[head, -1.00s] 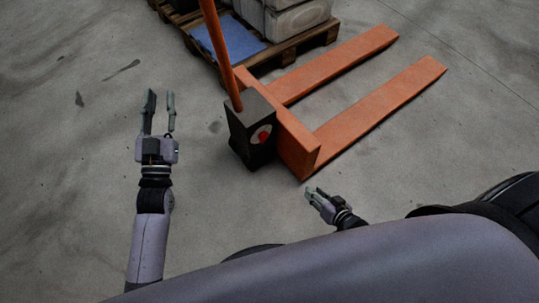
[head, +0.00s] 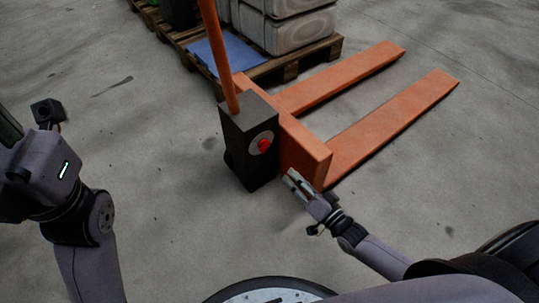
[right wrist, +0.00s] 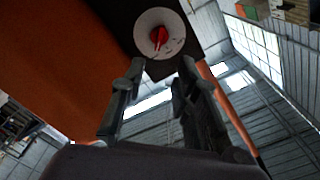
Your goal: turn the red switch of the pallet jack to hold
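The orange pallet jack (head: 308,146) stands on the floor with its dark control box (head: 246,155) facing me. The red switch (head: 264,145) sits on a round pale dial on that box. In the right wrist view the red switch (right wrist: 158,36) and its dial (right wrist: 176,47) show ahead, beyond the fingertips. My right gripper (head: 291,182) is below and to the right of the switch, apart from it. In the right wrist view my right gripper (right wrist: 162,68) is open with nothing between its fingers.
The orange handle (head: 218,50) rises from the box. Two forks (head: 395,125) extend to the back right. A wooden pallet (head: 290,68) with pale containers (head: 300,28) and a blue sheet (head: 225,50) stands behind. The floor in front of the box is clear.

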